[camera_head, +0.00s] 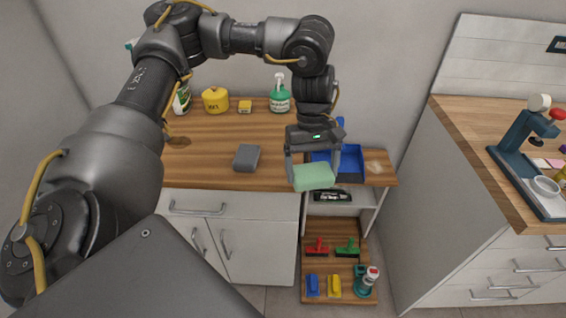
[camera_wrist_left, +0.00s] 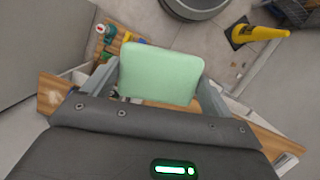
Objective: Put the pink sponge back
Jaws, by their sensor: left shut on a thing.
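My left gripper (camera_head: 313,169) is shut on a mint-green sponge-like block (camera_head: 314,178) and holds it in front of the wooden counter's edge, near a blue bin. In the left wrist view, the green block (camera_wrist_left: 160,75) sits between the two fingers of my left gripper (camera_wrist_left: 155,78). I see no clearly pink sponge. A small pink patch (camera_head: 540,162) lies at the blue stand on the right counter, too small to identify. My right gripper is not in view.
A grey block (camera_head: 246,158) lies on the wooden counter (camera_head: 205,160). The blue bin (camera_head: 350,163) stands at its right end. Bottles and a yellow container (camera_head: 215,100) stand along the back. Below, a shelf (camera_head: 325,263) holds brushes, blue and yellow items and a bottle.

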